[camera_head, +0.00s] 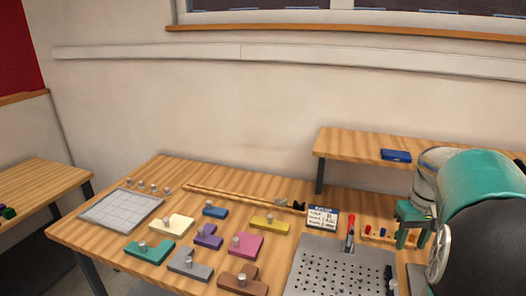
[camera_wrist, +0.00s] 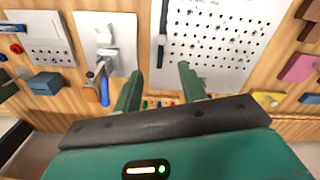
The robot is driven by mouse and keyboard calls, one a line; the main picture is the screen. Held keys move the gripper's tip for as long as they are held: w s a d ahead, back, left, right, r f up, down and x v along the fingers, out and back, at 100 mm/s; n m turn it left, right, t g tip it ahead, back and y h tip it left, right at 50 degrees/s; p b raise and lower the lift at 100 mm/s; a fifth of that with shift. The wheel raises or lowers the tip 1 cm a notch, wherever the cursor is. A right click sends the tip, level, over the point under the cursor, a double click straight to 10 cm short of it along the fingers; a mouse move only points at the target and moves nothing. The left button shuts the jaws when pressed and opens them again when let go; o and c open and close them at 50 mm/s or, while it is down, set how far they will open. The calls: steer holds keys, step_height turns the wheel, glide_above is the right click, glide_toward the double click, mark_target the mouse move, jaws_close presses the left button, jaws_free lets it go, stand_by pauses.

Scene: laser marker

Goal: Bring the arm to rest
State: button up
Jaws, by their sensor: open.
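My gripper shows in the wrist view (camera_wrist: 160,88), with its two green fingers spread apart and nothing visible between them. It is open and points over the wooden table and the grey perforated plate (camera_wrist: 225,45). In the head view my teal and black arm fills the right edge, bent close to the table's right end. Green finger-like parts (camera_head: 410,222) show at its left side, beside the perforated plate (camera_head: 335,272). The rest of my arm is out of frame, and its clearance from the table is hard to tell.
Several coloured blocks with knobs, such as a pink one (camera_head: 246,244), a grid board (camera_head: 122,209) and a long rod (camera_head: 235,196) lie on the table. A red upright tool (camera_head: 350,232) and white card (camera_head: 322,217) stand near the plate. A raised shelf (camera_head: 345,143) carries a blue box (camera_head: 396,155).

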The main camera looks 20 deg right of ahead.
steer(key=s+a+r+n+t, duration=0.1)
steer(key=s+a+t, duration=0.1)
steer(key=a, duration=1.4)
steer(key=s+a+r+n+t, duration=0.1)
steer(key=s+a, duration=0.4)
steer(key=a, duration=1.2)
steer(key=n+t, duration=0.1)
steer(key=t, duration=0.1)
steer(key=shift+r+t, duration=0.3)
steer(key=shift+r, duration=0.05)
